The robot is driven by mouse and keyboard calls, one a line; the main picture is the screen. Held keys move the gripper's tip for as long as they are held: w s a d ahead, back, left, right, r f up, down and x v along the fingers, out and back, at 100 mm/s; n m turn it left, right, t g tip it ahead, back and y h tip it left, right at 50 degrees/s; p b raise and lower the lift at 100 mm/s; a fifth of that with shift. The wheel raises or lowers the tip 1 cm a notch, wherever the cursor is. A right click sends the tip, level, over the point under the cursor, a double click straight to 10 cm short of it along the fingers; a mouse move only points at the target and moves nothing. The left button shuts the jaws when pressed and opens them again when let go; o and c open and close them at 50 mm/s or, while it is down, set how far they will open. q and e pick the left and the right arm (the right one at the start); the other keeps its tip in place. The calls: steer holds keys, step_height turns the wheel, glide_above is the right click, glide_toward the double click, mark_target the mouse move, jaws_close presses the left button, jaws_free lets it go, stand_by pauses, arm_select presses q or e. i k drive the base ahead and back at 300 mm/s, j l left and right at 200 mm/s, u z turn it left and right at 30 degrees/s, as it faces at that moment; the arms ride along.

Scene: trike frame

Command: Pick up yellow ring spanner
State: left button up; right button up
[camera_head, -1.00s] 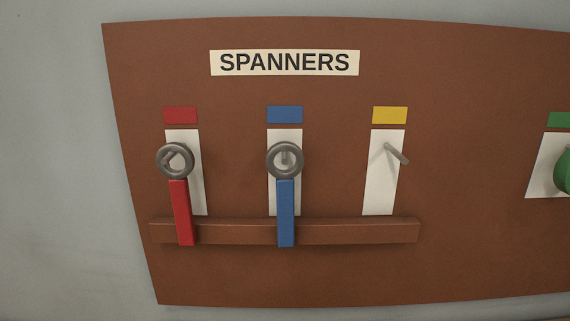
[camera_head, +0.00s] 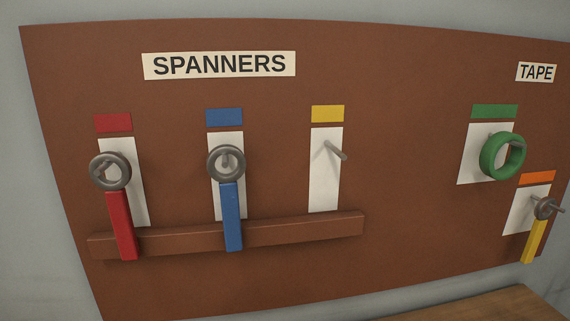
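The yellow ring spanner (camera_head: 535,238) hangs at the right edge of the board in the head view. Its grey ring (camera_head: 545,208) is on a peg in front of a white patch under an orange label (camera_head: 537,177). Its yellow handle points down and slightly left. The peg (camera_head: 335,150) under the yellow label (camera_head: 328,113) in the spanner section is bare. Neither of my grippers is in view.
A green tape roll (camera_head: 502,156) hangs above the yellow spanner. A wooden surface (camera_head: 480,308) shows at the bottom right.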

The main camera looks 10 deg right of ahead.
mark_target(540, 223)
steer(key=z, duration=1.75)
steer(key=l+u, duration=0.15)
steer(key=u, duration=0.35)
steer(key=i+l+u, duration=0.1)
steer(key=l+u, duration=0.15)
steer(key=u, duration=0.25)
steer(key=l+u, duration=0.15)
steer(key=u, duration=0.35)
steer(key=k+l+u, duration=0.15)
steer(key=l, duration=0.3)
steer(key=k+l+u, duration=0.1)
steer(key=l, duration=0.35)
steer(key=k+l+u, duration=0.15)
steer(key=l, duration=0.3)
steer(key=k+l+u, duration=0.1)
steer(key=l, duration=0.3)
steer(key=k+l+u, duration=0.15)
steer(key=l, duration=0.25)
steer(key=k+l+u, duration=0.15)
steer(key=l, duration=0.25)
steer(key=k, duration=0.1)
